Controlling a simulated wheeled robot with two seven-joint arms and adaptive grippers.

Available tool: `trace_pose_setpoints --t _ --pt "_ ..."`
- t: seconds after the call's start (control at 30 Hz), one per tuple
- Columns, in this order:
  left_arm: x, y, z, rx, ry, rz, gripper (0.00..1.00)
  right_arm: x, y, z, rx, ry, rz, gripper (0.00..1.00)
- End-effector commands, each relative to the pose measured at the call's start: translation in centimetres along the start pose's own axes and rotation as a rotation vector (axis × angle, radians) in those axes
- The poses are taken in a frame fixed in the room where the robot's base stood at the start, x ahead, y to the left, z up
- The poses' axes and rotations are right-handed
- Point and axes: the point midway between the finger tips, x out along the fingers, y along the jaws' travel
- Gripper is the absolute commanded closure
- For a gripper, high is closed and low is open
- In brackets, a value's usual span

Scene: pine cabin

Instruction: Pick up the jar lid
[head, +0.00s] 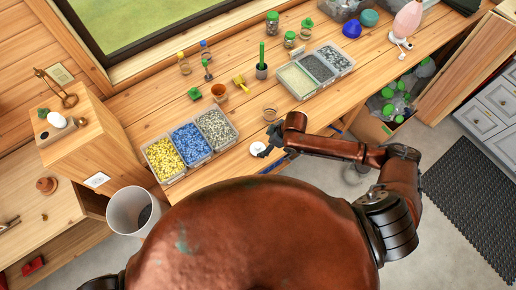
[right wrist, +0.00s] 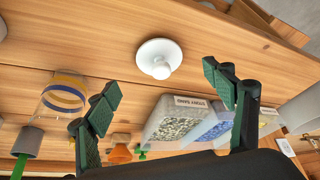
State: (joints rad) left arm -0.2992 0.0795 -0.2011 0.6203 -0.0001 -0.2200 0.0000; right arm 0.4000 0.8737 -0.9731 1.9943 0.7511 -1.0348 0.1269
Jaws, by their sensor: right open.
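The white jar lid (head: 257,148) is a round disc with a knob on top. It lies on the wooden worktop near the front edge, partly beside my right gripper (head: 270,146) in the head view. In the right wrist view the lid (right wrist: 155,52) lies flat, knob up, ahead of my right gripper (right wrist: 160,78). The two green-padded fingers are spread wide with nothing between them. The lid is apart from both fingers. An open glass jar (head: 270,114) stands behind the lid; its coloured bands show in the right wrist view (right wrist: 64,95). My left gripper is not in view.
Bins of yellow (head: 163,160), blue (head: 190,143) and grey (head: 215,130) bits stand left of the lid. A terracotta pot (head: 219,92) and a long grey tray (head: 298,82) stand farther back. Bare worktop surrounds the lid.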

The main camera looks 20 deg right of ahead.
Motion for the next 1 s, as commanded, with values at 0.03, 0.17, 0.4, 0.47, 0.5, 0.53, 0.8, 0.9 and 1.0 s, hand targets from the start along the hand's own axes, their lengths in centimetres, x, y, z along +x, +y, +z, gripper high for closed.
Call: trace_pose_setpoints --t 0.03,0.17,0.4,0.47,0.5,0.53,0.8,0.9,1.0 --pt "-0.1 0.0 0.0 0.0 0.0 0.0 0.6 0.6 -0.1 -0.1 0.001 0.0 -0.002 0.24" --pt "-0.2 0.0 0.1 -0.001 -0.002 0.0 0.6 2.0 -0.1 -0.1 0.0 0.0 -0.003 0.24" --pt "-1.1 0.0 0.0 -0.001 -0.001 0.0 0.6 4.8 0.0 -0.8 0.001 0.001 -0.002 0.24" --pt "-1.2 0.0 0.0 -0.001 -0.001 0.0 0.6 5.7 0.1 -0.8 0.001 0.0 -0.001 0.24" --pt "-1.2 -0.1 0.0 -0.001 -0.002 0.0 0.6 6.2 0.0 -0.8 0.0 0.001 -0.002 0.24" --pt "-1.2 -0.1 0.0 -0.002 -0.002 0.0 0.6 6.5 0.1 -0.8 0.001 0.002 -0.001 0.24" --pt "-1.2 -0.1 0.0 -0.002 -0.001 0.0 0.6 7.2 0.1 -0.7 -0.001 0.002 0.0 0.24" --pt "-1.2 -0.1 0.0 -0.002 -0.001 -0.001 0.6 7.2 0.1 -0.7 -0.001 0.002 0.0 0.27" --pt "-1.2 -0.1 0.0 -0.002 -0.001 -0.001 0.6 7.2 0.1 -0.7 0.0 0.002 0.0 0.34"
